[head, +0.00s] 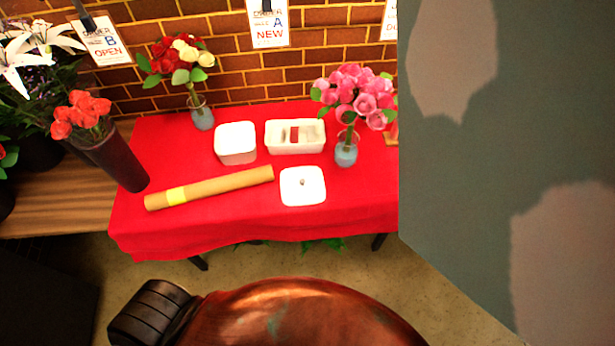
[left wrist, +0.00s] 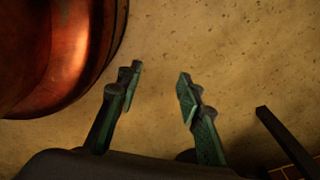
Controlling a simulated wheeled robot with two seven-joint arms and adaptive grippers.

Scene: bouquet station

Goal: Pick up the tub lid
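The white square tub lid (head: 302,193) lies flat on the red-covered table (head: 222,216), near the front edge and right of the middle. A small knob stands at its centre. An open-topped white tub (head: 295,148) sits just behind it with a small dark red item inside. A white square container (head: 236,151) stands to the left of that tub. My left gripper (left wrist: 158,83) shows only in the left wrist view, its fingers apart with nothing between them, above the bare floor and away from the lid. My right gripper is in neither view.
A brown paper roll (head: 222,186) with a yellow band lies left of the lid. A vase of pink flowers (head: 346,154) stands behind and right of it. Another flower vase (head: 202,118) is at the back left. A dark vase of red flowers (head: 118,160) leans at the left.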

